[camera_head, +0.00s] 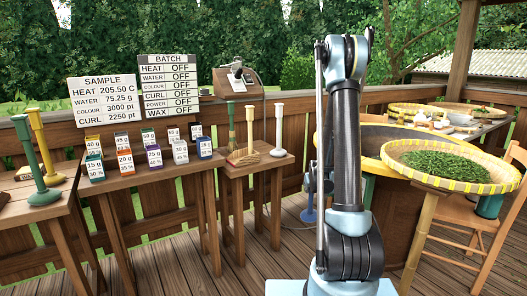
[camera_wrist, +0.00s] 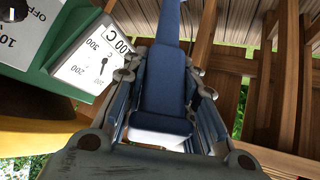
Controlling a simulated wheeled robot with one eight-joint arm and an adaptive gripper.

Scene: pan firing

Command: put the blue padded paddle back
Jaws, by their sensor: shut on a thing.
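In the wrist view, my gripper (camera_wrist: 165,85) is shut on the blue padded paddle (camera_wrist: 168,30). A narrow blue length runs away from the fingers to the top edge, with a wider blue part between them. The paddle's far end is out of frame.
A temperature dial (camera_wrist: 95,65) on a green housing is close left of the gripper. A leaf-filled basket (camera_head: 480,187) is right.

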